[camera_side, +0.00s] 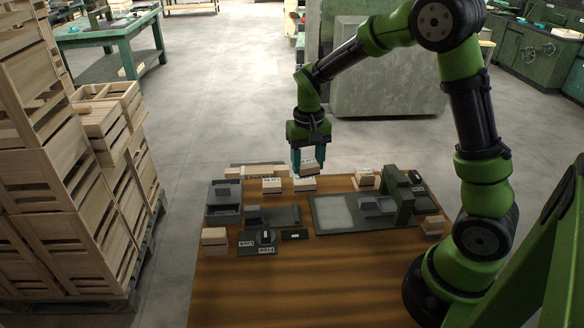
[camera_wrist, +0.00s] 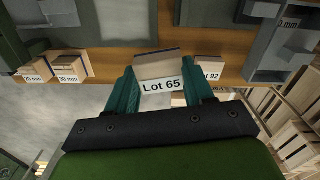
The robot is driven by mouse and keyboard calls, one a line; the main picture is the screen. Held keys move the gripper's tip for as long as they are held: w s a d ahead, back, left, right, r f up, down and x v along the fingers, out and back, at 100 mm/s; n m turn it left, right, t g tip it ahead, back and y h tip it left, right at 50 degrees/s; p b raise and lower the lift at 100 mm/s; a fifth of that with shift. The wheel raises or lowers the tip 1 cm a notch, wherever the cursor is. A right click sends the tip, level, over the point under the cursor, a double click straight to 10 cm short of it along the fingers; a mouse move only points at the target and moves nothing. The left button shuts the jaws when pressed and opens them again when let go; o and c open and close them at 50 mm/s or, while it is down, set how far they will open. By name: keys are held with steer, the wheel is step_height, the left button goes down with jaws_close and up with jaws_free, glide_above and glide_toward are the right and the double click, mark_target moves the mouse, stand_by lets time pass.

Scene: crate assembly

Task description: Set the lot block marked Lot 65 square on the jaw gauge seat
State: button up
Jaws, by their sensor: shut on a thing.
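The lot block marked Lot 65 (camera_wrist: 160,84) is pale wood with a dark edge and a white label. It is between the two teal fingers of my gripper (camera_wrist: 158,78), with its label facing the wrist camera. In the side view my gripper (camera_side: 308,162) points down, shut on the block, above the far edge of the bench. The block looks clear of the bench. A low dark fixture with a raised block at its left end (camera_side: 275,216) lies nearer the side camera. I cannot tell for sure that it is the jaw gauge; no label names it.
Blocks marked 20 mm (camera_wrist: 33,72) and 30 mm (camera_wrist: 70,68) stand to the left. A plate with a green upright (camera_side: 400,195) is at right on the bench (camera_side: 290,290), whose front is clear.

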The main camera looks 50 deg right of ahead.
glide_above(280, 217)
steer(key=f, duration=0.1)
steer(key=shift+w+f+m, duration=0.1)
steer(key=shift+f+m, duration=0.45)
steer(key=shift+f, duration=1.25)
steer(key=shift+f+m, duration=0.55)
steer(key=shift+f, duration=1.2)
steer(key=o, duration=1.1)
step_height(280, 217, up, 7)
